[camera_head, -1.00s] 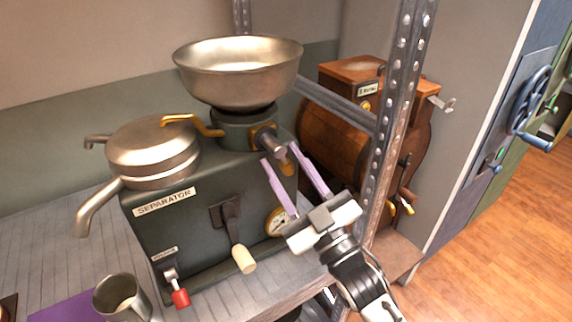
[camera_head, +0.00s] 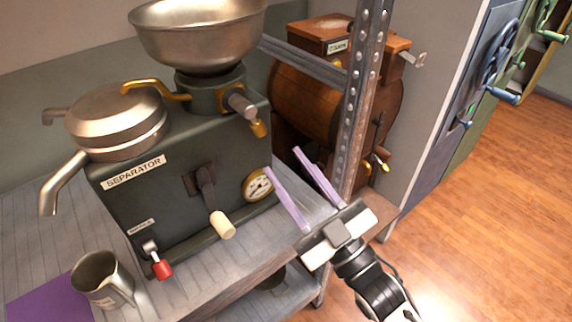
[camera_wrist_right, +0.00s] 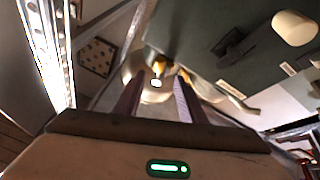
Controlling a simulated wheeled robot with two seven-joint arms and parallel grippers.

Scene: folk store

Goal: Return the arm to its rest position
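My right gripper (camera_head: 302,188) is in the head view, in front of the right side of the separator, with its two lilac fingers apart and nothing between them. The fingers point up and to the left, near the pressure gauge (camera_head: 257,185) and below the knob-ended tap (camera_head: 243,106). In the right wrist view the two fingers (camera_wrist_right: 155,95) also stand apart and empty. The dark green separator (camera_head: 180,190) stands on the grey shelf. My left gripper is not in view.
A metal post (camera_head: 362,90) of the shelf rack rises just behind my right gripper. A wooden barrel churn (camera_head: 318,105) stands behind it. A metal mug (camera_head: 101,280) stands on the grey shelf (camera_head: 25,215) at lower left. Open wooden floor (camera_head: 490,220) lies to the right.

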